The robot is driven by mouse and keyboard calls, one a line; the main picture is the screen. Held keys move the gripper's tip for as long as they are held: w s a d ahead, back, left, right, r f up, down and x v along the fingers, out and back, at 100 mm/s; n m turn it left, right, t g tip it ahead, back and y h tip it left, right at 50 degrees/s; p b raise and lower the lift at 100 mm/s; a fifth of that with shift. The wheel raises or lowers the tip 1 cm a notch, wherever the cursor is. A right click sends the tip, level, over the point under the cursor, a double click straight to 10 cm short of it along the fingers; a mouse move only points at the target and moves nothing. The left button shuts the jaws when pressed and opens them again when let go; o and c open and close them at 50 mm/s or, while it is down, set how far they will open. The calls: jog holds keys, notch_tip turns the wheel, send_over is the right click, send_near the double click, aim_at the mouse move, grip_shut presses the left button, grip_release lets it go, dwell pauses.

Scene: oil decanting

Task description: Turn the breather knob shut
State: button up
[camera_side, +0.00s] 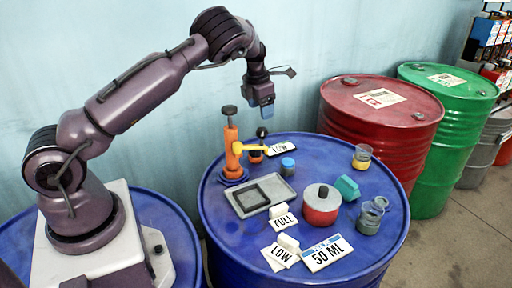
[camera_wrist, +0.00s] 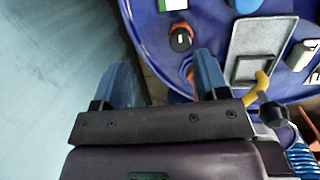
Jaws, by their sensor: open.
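An orange hand pump (camera_side: 232,150) with a black top and a yellow spout (camera_side: 250,147) stands at the back left of the blue drum (camera_side: 300,225). A round black knob with an orange rim and a white mark, likely the breather knob (camera_wrist: 181,38), shows in the wrist view beyond the fingers. In the side view a dark and orange fitting (camera_side: 256,156) sits beside the pump; I cannot tell surely that it is the same part. My gripper (camera_side: 262,106) is open and empty above the drum's back edge. Its blue fingers (camera_wrist: 165,68) are apart, touching nothing.
A grey tray (camera_side: 285,185), a red pot (camera_side: 321,208), a teal block (camera_side: 347,188), small jars (camera_side: 371,214) and label cards (camera_side: 327,254) crowd the drum top. Red (camera_side: 375,130) and green (camera_side: 440,115) drums stand right. The wall (camera_side: 300,40) is close behind.

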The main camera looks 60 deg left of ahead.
jog(key=f, duration=0.4)
jog(key=s+d+f+m+g, duration=0.1)
jog(key=f, duration=0.3)
jog(key=s+f+m+g+h, duration=0.1)
jog(key=f, duration=0.3)
jog(key=shift+s+d+f, duration=0.2)
jog(key=shift+d+f, duration=0.15)
jog(key=shift+c, duration=0.4)
jog(key=c, duration=0.8)
jog(key=shift+c, duration=0.2)
